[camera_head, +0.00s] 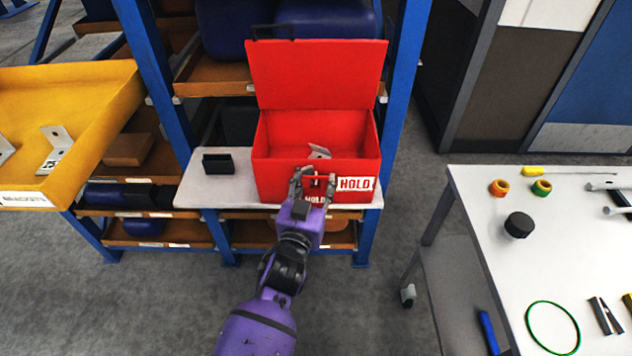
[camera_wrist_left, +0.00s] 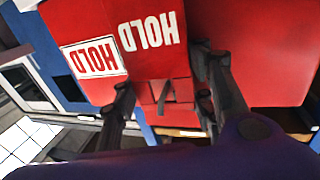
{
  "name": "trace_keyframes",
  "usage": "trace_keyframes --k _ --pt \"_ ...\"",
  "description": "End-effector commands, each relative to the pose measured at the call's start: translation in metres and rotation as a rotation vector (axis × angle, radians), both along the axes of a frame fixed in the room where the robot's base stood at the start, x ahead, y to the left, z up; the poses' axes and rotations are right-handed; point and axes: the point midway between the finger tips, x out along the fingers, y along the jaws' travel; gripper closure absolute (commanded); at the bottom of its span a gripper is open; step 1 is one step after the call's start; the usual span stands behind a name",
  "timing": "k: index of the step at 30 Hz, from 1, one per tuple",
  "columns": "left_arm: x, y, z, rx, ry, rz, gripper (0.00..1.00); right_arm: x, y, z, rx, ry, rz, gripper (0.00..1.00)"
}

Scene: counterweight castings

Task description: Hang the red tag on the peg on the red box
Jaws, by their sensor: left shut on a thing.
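The red box (camera_head: 275,178) stands with its lid up on a light shelf board, with a white HOLD label (camera_head: 356,184) on its front. My left gripper (camera_head: 315,180) is at the box's front, left of that label, shut on the red tag (camera_head: 315,199). The tag hangs below the fingers, its white HOLD lettering partly hidden. In the left wrist view the tag (camera_wrist_left: 150,32) is in front of the box, next to the label (camera_wrist_left: 94,58), with my gripper (camera_wrist_left: 162,92) at its edge. I cannot make out the peg clearly, nor whether the tag touches it. My right gripper is not in view.
A metal bracket (camera_head: 319,152) lies in the box. A small black holder (camera_head: 218,163) stands left of it on the board. Blue rack posts flank the box. A yellow bin (camera_head: 95,95) is at left; a white table (camera_head: 470,190) with small parts is at right.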

Motion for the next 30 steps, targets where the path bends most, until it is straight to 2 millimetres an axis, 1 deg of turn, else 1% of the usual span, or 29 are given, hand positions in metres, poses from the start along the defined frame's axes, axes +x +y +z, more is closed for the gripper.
trace_keyframes --k 10,11,17,26,30 --pt "-0.0003 0.0011 0.0001 0.001 0.0 0.001 1.0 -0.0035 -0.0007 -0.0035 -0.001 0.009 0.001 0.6" --pt "-0.0003 0.0011 0.0001 0.001 0.0 0.001 0.6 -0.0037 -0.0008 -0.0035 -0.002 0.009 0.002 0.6" --pt "-0.0003 0.0015 0.0 0.001 0.0 0.002 0.34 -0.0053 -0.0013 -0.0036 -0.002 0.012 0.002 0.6" --pt "-0.0005 0.0019 -0.0003 0.002 -0.001 0.002 0.34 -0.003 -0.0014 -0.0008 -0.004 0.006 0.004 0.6" --pt "-0.0086 0.0044 -0.0014 0.001 0.002 0.003 0.34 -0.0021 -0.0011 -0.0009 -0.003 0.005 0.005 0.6"
